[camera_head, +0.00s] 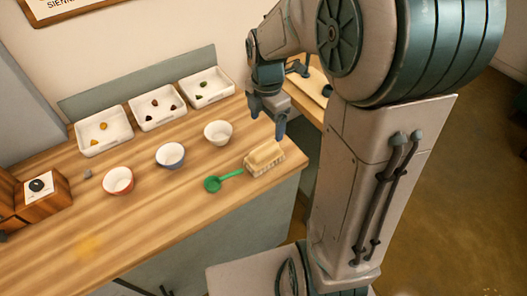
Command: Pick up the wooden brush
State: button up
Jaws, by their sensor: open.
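The wooden brush (264,158) lies near the right end of the wooden table, with a pale wooden back on top and light bristles below. My gripper (268,124) is open and empty. It points down above the table's right end, just behind and above the brush in the picture. I see a clear gap between the fingers and the brush. No part of the brush looks hidden by the gripper.
A green scoop (213,184) lies close to the brush on its left. A white bowl (218,132), a blue bowl (170,156) and a red bowl (118,181) stand in a row. White trays (155,122) with pigment lumps line the back. The front table surface (150,225) is clear.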

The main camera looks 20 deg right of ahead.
aim_at(264, 148)
notch_tip(264, 148, down, 8)
jog(key=shift+r, duration=0.25)
jog(key=shift+a+f+p, duration=0.15)
jog(key=shift+f+p, duration=0.2)
jog(key=shift+f, duration=0.95)
jog(key=shift+a+f+p, duration=0.15)
jog(key=shift+f+p, duration=0.15)
jog(key=shift+f, duration=1)
jog(key=c, duration=1.1)
